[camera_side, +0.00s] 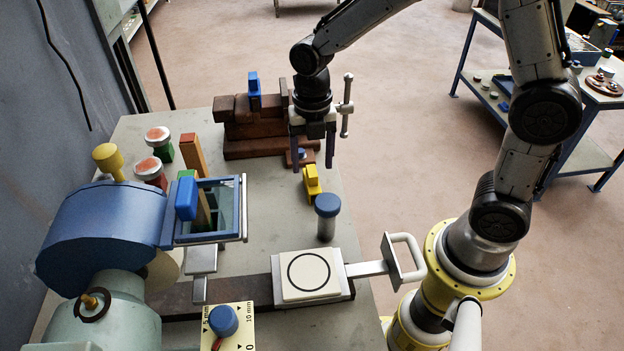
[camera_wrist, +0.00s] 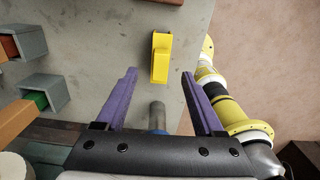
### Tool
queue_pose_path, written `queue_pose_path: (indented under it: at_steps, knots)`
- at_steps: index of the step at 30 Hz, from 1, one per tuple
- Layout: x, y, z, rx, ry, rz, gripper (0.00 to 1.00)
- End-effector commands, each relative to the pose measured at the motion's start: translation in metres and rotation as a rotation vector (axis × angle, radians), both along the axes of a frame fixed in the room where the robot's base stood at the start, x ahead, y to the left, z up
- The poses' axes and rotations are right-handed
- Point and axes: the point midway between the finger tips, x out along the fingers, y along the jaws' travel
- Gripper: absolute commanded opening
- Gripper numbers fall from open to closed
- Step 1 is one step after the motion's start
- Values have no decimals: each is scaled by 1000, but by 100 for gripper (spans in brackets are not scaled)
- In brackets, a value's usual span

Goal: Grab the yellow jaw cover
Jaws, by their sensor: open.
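The yellow jaw cover (camera_side: 312,184) is a small stepped block lying on the grey workbench (camera_side: 262,215), near its right edge. In the wrist view the yellow jaw cover (camera_wrist: 161,58) is ahead of the fingertips, roughly centred between them. My gripper (camera_side: 312,166) points down above the bench, just behind the cover in the side view. Its purple fingers are apart and empty in the wrist view (camera_wrist: 158,74). I cannot tell the exact height of the fingertips above the cover.
A blue-topped post (camera_side: 326,217) stands close in front of the cover. The brown vise (camera_side: 262,135), with a blue piece (camera_side: 254,84) on it, is behind. A blue-guarded machine (camera_side: 105,225) is at left. A white square plate (camera_side: 306,273) with a black ring sits in front.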

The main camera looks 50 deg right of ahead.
Motion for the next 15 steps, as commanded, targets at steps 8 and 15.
queue_pose_path:
  at_steps: [8, 15]
  knots:
    - [2, -3, -33, 0, 4, 0, 70]
    - [3, -3, -53, 0, 1, 0, 70]
